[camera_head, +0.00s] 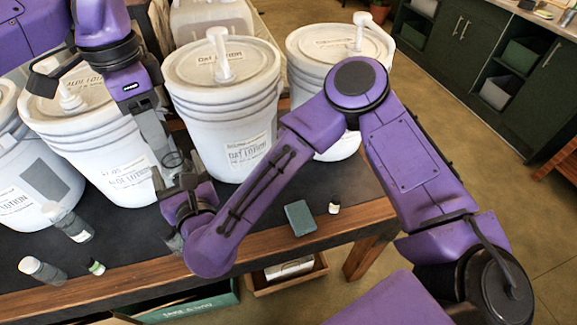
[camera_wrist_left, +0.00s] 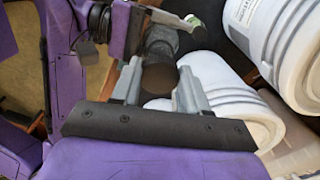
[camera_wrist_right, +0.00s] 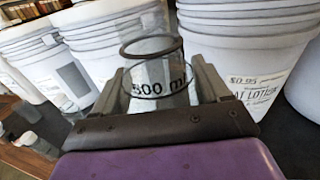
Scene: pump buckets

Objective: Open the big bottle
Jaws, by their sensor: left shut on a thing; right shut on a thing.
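The big bottle (camera_wrist_right: 160,72) is clear, marked "500 ml", with a dark ring around its top. My right gripper (camera_wrist_right: 163,84) is shut on it, one finger on each side, and holds it roughly upright in front of the buckets. No cap shows on that ring. In the head view the ring (camera_head: 172,158) shows just right of my left gripper's grey fingers (camera_head: 155,150). In the left wrist view my left gripper (camera_wrist_left: 160,88) is shut on a dark round piece that looks like the cap (camera_wrist_left: 160,78). Its exact contact with the bottle is hidden.
Several white lotion buckets (camera_head: 225,85) with pumps line the table's back. At the left front stand smaller bottles (camera_head: 68,222) (camera_head: 42,270) and a tiny green-topped one (camera_head: 96,267).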

